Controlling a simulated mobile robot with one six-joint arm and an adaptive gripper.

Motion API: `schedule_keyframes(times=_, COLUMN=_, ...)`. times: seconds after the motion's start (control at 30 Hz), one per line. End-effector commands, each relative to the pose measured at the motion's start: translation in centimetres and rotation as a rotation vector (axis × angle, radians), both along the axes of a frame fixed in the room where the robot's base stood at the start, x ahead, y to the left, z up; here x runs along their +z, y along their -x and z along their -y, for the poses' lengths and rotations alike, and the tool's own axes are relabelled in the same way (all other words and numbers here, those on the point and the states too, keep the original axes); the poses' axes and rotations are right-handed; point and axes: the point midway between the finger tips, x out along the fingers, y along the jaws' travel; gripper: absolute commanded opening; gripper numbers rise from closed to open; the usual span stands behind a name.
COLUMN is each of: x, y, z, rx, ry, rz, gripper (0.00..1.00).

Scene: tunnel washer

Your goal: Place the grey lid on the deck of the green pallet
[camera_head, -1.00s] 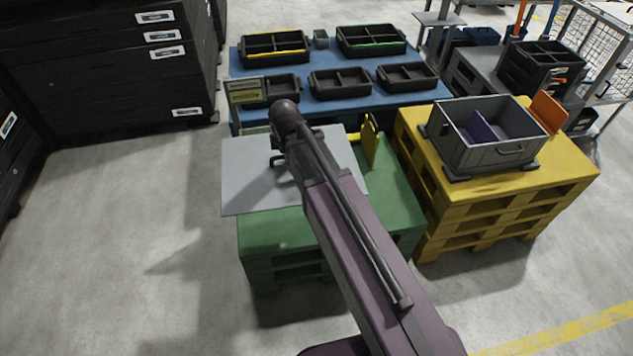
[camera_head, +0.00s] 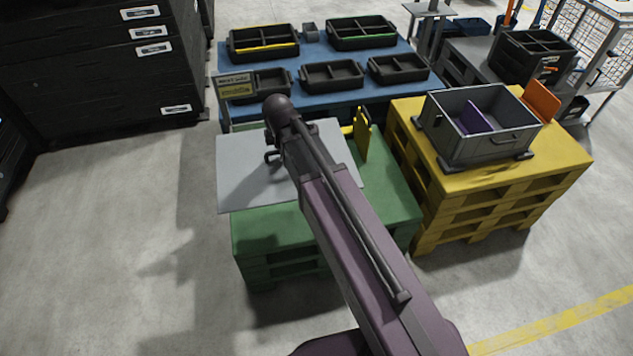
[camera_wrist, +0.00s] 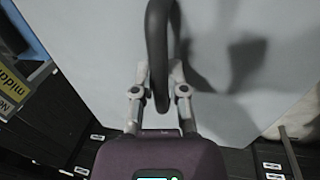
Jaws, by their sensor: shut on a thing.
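The grey lid (camera_head: 240,182) is a flat, light grey panel in the head view. It appears over the green pallet (camera_head: 405,205), sticking out past the pallet's left edge. Whether it touches the deck or hangs above it is hard to tell. My gripper (camera_wrist: 158,75) is shut on the lid's dark curved handle in the wrist view, with the lid's broad face (camera_wrist: 95,45) behind it. In the head view my arm hides part of the lid and the pallet deck. The front right of the green deck is bare.
A yellow upright piece (camera_head: 361,135) stands at the green pallet's back right. The yellow pallet (camera_head: 450,190) to the right bears a grey crate (camera_head: 475,145) with a purple divider. A blue table (camera_head: 305,50) with several black trays and a sign (camera_head: 236,87) stands behind.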

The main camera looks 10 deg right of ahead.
Motion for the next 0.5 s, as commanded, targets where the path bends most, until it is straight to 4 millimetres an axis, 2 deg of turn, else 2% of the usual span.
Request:
schedule_keyframes(times=0.03, x=-1.3, y=-0.2, z=0.4, rx=-0.001, ry=0.0, rz=0.0, gripper=0.0)
schedule_keyframes(times=0.5, x=-9.1, y=-1.8, z=4.8, rx=0.0, ry=0.0, rz=-0.002, gripper=0.0)
